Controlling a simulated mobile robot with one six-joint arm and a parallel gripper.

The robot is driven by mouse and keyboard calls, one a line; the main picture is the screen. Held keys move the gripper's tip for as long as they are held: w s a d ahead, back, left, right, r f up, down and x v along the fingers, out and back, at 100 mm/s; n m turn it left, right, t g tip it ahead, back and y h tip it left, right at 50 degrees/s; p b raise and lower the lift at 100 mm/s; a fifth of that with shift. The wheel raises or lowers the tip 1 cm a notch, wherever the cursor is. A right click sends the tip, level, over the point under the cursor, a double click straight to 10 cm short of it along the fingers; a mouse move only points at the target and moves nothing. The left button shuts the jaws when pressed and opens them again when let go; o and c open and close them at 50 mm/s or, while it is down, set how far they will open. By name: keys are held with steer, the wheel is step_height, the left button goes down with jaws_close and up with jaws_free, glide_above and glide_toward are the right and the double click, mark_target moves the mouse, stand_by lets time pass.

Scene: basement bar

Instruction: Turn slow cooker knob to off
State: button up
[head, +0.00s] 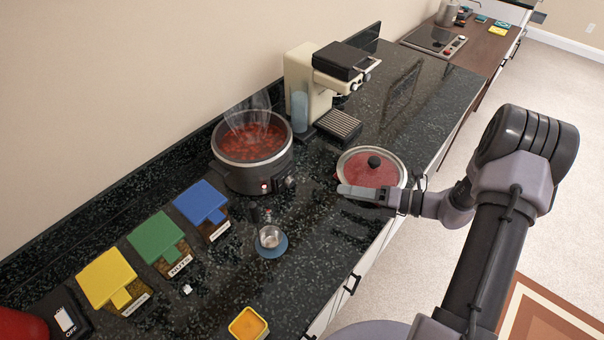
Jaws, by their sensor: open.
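The slow cooker (228,177) is a dark round pot without its lid, full of red stew with steam rising. It stands on the counter near the wall. Its control knob (290,182) is a small dark knob low on the front right side; its setting is too small to read. A small reddish light or button (265,187) is left of the knob. My gripper (342,191) is open and empty, to the right of the knob and apart from it, pointing left. It overlaps the near edge of the glass lid in the picture.
A glass lid (358,168) lies on the counter right of the cooker. A cream coffee machine (299,75) stands behind. Blue, green and yellow-lidded boxes (155,237) are at left. A small glass on a blue coaster (271,250) and an orange-yellow container (248,324) are in front.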

mark_target(293, 183)
steer(key=b+x, duration=0.2)
steer(key=x, duration=1.3)
steer(key=shift+s+b, duration=0.1)
steer(key=shift+b, duration=0.2)
steer(key=shift+c, duration=0.2)
jaws_close()
